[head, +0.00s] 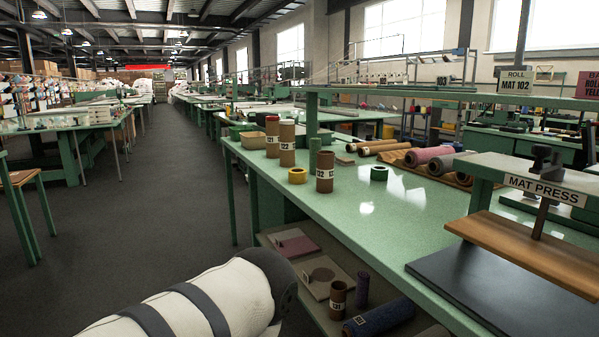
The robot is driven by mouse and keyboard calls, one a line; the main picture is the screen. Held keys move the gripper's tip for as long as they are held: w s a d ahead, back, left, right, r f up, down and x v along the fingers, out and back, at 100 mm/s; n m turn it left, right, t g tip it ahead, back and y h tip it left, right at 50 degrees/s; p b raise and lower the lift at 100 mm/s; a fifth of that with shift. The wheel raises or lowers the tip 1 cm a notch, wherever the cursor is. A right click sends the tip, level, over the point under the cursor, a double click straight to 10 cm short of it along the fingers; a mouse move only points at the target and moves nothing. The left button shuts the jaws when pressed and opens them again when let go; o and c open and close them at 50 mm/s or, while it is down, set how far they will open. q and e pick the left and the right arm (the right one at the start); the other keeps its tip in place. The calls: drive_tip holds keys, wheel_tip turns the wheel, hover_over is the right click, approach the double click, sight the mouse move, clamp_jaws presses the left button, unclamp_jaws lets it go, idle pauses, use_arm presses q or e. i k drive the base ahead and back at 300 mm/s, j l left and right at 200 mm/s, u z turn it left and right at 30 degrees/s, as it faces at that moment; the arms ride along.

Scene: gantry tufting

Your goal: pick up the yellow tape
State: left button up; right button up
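The yellow tape (297,175) is a small roll lying flat near the left edge of the green table (400,215). A tall brown tube marked 122 (324,172) stands just right of it. Two taller tubes (287,143) stand behind it, and a green tape roll (378,173) lies farther right. Part of one of my arms, white with dark bands, shows at the bottom left, well apart from the tape. Neither gripper is in view.
A mat press (539,185) stands at the right front of the table. Rolled mats (430,156) lie at the back right. A lower shelf (325,305) holds tubes and flat pieces. The tabletop in front of the green tape is clear. An open aisle (150,200) lies left.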

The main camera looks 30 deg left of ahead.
sight(297, 176)
drive_tip(key=i+j, duration=0.15)
drive_tip(key=j, duration=0.25)
drive_tip(key=i+j+z, duration=0.1)
drive_tip(key=j, duration=0.25)
drive_tip(key=i+j, duration=0.2)
drive_tip(key=j, duration=0.2)
drive_tip(key=i+j+z, duration=0.15)
drive_tip(key=j, duration=0.25)
